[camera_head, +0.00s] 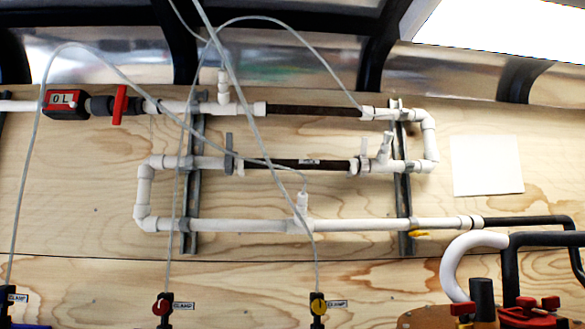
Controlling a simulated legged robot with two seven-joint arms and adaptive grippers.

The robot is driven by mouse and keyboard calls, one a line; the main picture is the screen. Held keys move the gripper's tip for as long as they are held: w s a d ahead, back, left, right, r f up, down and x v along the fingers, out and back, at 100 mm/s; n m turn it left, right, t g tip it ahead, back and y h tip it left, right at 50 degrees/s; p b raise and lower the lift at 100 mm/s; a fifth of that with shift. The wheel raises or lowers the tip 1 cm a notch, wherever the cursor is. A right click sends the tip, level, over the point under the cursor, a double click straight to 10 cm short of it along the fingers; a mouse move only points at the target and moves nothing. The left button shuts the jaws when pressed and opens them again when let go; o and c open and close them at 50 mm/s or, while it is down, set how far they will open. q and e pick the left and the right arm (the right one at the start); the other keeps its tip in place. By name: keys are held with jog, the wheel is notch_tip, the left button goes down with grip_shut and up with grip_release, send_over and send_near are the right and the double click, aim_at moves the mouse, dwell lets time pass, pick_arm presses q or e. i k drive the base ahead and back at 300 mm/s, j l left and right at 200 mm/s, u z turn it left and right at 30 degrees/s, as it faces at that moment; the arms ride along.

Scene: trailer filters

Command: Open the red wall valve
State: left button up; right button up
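The red wall valve (119,104) is a red handle on a dark grey valve body in the top pipe run, at the upper left of the head view. The handle stands upright, across the line of the pipe. A red and black box marked "0 L" (66,103) sits on the same pipe just left of it. Neither my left gripper nor my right gripper shows in the view.
White pipes (250,225) zigzag across a plywood wall. Thin tubes hang in front of them, one passing near the valve. Small red (162,306) and yellow (318,306) valves are below. Equipment with red parts (525,309) stands at the lower right.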

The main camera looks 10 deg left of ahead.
aim_at(121, 105)
jog(key=u, duration=1.45)
jog(key=j, duration=0.1)
jog(key=i+z, duration=0.05)
